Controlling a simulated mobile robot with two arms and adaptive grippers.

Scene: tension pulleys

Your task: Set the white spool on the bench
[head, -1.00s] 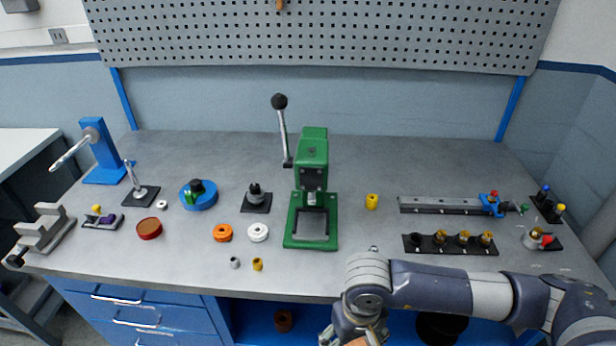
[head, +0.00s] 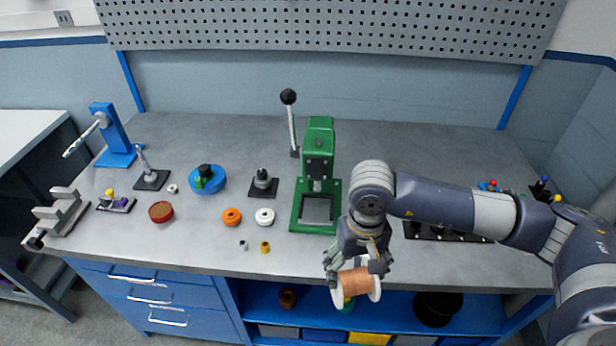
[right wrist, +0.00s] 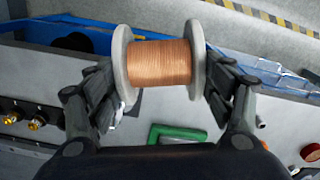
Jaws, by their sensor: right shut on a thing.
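The white spool (head: 356,285) has pale flanges and is wound with copper-coloured wire. My right gripper (head: 354,274) is shut on it and holds it in front of the bench's front edge, over the open shelf bay. In the right wrist view the spool (right wrist: 160,62) lies crosswise between the fingers of the right gripper (right wrist: 163,75), one finger at each flange. The grey bench (head: 200,245) spans the head view, with its top behind the spool. My left gripper is not in view.
A green press (head: 318,170) stands mid-bench. Orange (head: 231,217) and white (head: 265,217) rings, a blue round fixture (head: 207,180) and a reddish dish (head: 161,211) lie left of it. A black fixture strip (head: 470,236) is partly behind my arm.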

